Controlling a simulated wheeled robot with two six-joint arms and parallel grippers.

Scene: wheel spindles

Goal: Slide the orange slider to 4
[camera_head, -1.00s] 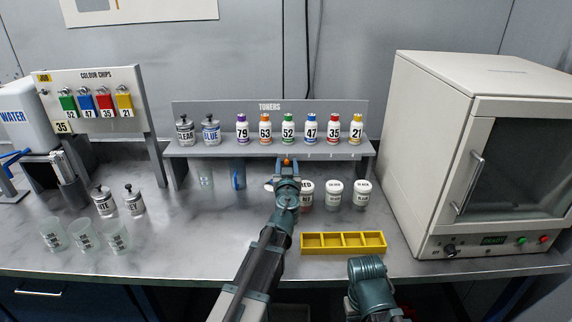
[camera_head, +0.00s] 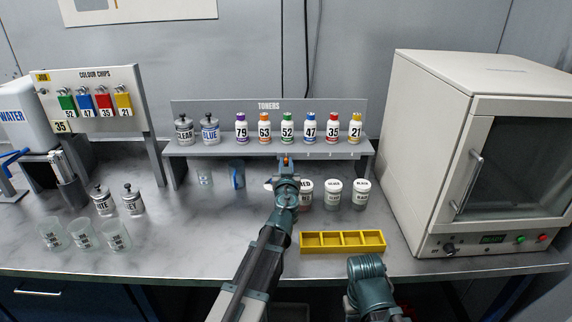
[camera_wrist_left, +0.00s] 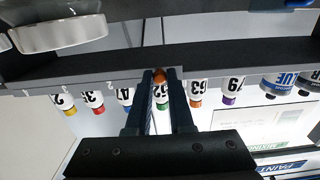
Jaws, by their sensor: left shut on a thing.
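The orange slider (camera_head: 285,160) is a small orange knob at the front edge of the toner shelf, below bottle 52. In the left wrist view the orange slider (camera_wrist_left: 160,77) shows between the two dark fingertips. My left gripper (camera_wrist_left: 161,72) is shut on it. In the head view my left gripper (camera_head: 285,164) reaches the shelf edge from below.
The toner shelf (camera_head: 215,150) carries two metal cans and a row of numbered bottles. White-lidded jars (camera_head: 333,193) stand under it at right, close to my left wrist. A yellow tray (camera_head: 342,251) lies in front. A large oven (camera_head: 440,110) stands at right.

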